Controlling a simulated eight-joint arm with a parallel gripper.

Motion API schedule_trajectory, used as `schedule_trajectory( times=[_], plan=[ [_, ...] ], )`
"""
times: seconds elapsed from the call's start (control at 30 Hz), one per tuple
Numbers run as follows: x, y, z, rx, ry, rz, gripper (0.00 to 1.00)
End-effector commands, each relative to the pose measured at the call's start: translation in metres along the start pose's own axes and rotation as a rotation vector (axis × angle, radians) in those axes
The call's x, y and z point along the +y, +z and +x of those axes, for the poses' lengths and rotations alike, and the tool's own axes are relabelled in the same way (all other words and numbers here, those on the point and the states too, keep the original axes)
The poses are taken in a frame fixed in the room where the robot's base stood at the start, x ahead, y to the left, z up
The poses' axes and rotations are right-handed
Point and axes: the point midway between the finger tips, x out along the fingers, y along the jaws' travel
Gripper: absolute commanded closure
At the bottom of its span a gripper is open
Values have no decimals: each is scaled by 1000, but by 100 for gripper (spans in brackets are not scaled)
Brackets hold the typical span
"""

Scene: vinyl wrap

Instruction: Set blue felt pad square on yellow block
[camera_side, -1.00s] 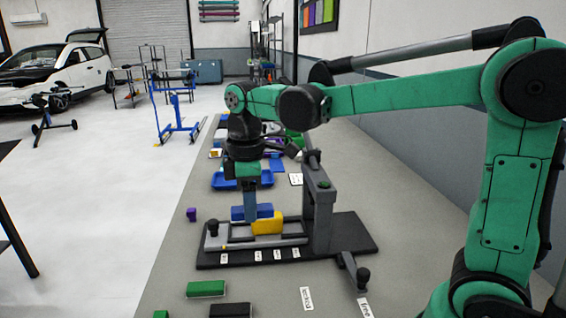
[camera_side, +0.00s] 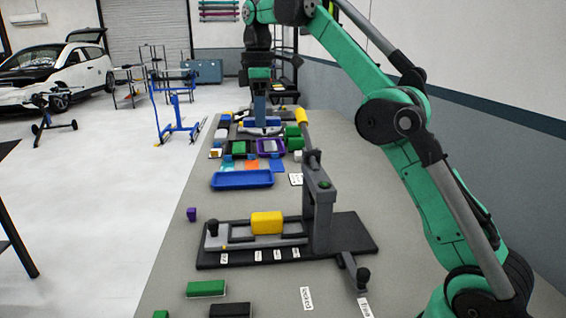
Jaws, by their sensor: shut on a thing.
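The yellow block (camera_side: 267,223) sits in the grey clamp fixture on the black base plate (camera_side: 345,238), with its top bare. My gripper (camera_side: 260,122) is at the far end of the bench, well behind the fixture. It is shut on a blue piece (camera_side: 272,122), apparently the blue felt pad, long and flat in shape. The pad is small in this view, and the finger contact is hard to make out. I cannot tell whether it touches anything below it.
A blue tray (camera_side: 242,180) lies behind the fixture. Several green blocks and a purple tray (camera_side: 270,147) crowd the far bench near my gripper. The fixture's grey post (camera_side: 319,208) stands right of the yellow block. Green (camera_side: 205,288) and dark (camera_side: 229,309) pieces lie in front.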

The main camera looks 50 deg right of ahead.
Motion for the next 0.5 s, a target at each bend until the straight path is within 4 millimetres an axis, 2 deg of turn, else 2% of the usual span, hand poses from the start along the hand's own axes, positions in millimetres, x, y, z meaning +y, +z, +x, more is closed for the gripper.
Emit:
schedule_trajectory(
  times=[0.13,0.27,0.37,0.5],
  plan=[
    [4,3,2,0,0,3,100],
    [5,3,13,0,0,3,100],
    [3,4,26,0,0,3,100],
    [3,4,52,0,0,3,100]
  ],
)
